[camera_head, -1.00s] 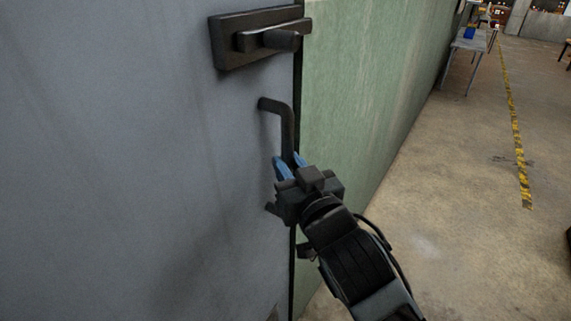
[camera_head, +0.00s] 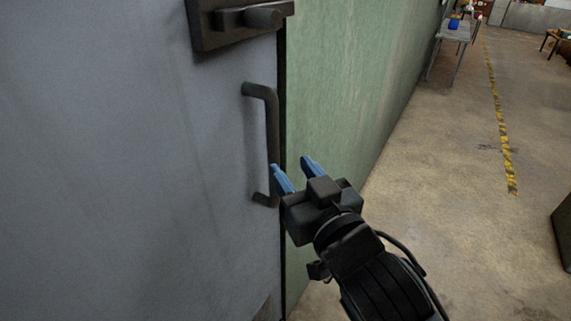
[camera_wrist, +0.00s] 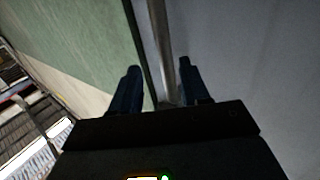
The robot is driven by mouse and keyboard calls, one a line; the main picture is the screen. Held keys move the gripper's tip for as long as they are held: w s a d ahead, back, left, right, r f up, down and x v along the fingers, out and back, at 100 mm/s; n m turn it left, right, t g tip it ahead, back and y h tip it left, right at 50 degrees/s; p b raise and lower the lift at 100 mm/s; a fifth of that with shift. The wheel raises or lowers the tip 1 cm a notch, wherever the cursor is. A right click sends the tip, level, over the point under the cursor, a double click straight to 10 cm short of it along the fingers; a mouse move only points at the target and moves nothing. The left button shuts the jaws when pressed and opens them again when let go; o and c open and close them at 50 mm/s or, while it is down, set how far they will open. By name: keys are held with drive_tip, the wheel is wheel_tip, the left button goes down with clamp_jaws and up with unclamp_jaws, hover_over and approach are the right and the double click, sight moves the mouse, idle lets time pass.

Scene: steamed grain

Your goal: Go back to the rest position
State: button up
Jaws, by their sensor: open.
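My gripper (camera_head: 296,170) is open, with its two blue fingertips apart and nothing held between them. It is just right of and in front of a dark vertical bar handle (camera_head: 272,125) on a grey door (camera_head: 130,160). In the wrist view, my gripper's fingers (camera_wrist: 155,88) point at the handle (camera_wrist: 162,45), which shows between them; the exact gap is hard to tell. The grey door (camera_wrist: 250,60) fills the right side of that view.
A dark latch (camera_head: 235,22) sits above the handle. A green wall (camera_head: 345,80) adjoins the door's right edge. Open concrete floor (camera_head: 450,210) with a yellow-black stripe (camera_head: 498,110) lies to the right. A table (camera_head: 455,32) stands far back, and a dark object (camera_head: 563,225) is at the right edge.

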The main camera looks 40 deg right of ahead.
drive_tip(key=shift+s+a, duration=0.15)
drive_tip(key=shift+s, duration=0.55)
drive_tip(key=s+a+f+n+g+y, duration=0.1)
drive_tip(key=s+a+f+n+y, duration=0.3)
drive_tip(key=s+f, duration=0.7)
drive_tip(key=s+g+y, duration=0.1)
drive_tip(key=s, duration=1.5)
drive_tip(key=shift+s+a+r+m, duration=0.15)
drive_tip(key=shift+a+r+m, duration=0.2)
drive_tip(key=shift+r, duration=0.1)
drive_tip(key=shift+c, duration=0.4)
